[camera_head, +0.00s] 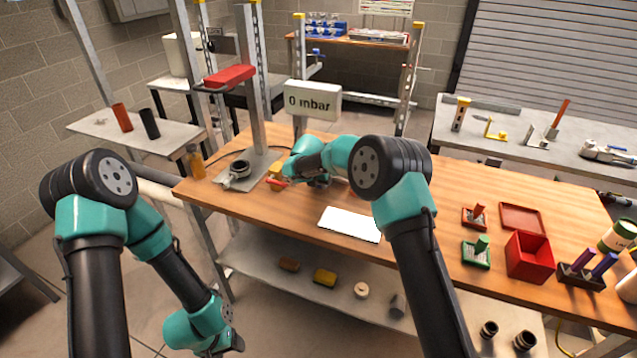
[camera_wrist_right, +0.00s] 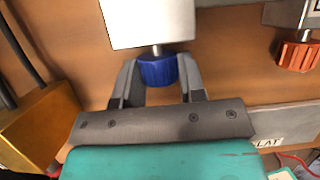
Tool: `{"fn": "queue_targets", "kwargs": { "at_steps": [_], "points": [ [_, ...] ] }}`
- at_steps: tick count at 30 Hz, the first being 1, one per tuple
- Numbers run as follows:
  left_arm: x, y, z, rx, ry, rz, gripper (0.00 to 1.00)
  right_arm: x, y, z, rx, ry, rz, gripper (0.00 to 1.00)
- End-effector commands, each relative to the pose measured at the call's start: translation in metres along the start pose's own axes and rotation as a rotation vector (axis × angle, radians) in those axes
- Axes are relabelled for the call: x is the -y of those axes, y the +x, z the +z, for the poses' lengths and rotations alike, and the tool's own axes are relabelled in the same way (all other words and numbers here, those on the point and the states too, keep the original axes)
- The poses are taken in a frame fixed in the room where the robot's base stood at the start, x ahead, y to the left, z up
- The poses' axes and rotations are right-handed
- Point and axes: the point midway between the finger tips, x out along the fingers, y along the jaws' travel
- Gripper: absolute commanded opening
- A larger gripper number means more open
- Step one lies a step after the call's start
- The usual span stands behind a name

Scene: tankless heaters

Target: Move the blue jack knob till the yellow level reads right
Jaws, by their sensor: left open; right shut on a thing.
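The blue jack knob (camera_wrist_right: 157,69) sits under a white block (camera_wrist_right: 148,22) in the right wrist view. My right gripper (camera_wrist_right: 157,75) is shut on the knob, one finger on each side. In the head view my right gripper (camera_head: 318,180) is at the back of the wooden bench, and my own arm hides most of the knob there. A yellow block (camera_head: 276,170) stands just left of it and also shows in the right wrist view (camera_wrist_right: 38,130); I cannot tell if it is the level, and no level reading is visible. My left gripper (camera_head: 218,345) is open and empty, low in front of the bench.
An orange-red knob (camera_wrist_right: 297,54) is right of the blue one. A display (camera_head: 312,100) reads "0 mbar". A white sheet (camera_head: 349,224) lies on the bench (camera_head: 430,250). A red bin (camera_head: 529,256) and small stands are at right. A grey press stand (camera_head: 252,80) rises at back left.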

Motion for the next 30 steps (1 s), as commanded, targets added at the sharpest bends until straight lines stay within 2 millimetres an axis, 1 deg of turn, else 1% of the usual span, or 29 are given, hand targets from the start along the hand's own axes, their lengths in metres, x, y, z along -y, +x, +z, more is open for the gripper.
{"fn": "queue_targets", "kwargs": {
  "at_steps": [6,18,28,29,30],
  "points": [
    [0.0,0.0,0.0,0.0,0.0,0.0,0.61,0.0006,0.0,0.0005,0.003,0.015,0.038,0.13],
    [0.0,0.0,0.0,0.0,0.0,0.0,0.61,0.0022,0.0001,0.0003,0.012,0.089,0.221,0.13],
    [0.0,0.0,0.0,0.0,0.0,0.0,0.61,0.0016,-0.0003,0.0003,0.013,0.095,0.232,0.13],
    [0.0,0.0,0.0,0.0,0.0,0.0,0.61,0.0016,-0.0004,0.0004,0.013,0.095,0.232,0.38],
    [0.0,0.0,0.0,0.0,0.0,0.0,0.61,0.0016,-0.0004,0.0004,0.013,0.095,0.232,0.42]
  ]
}}
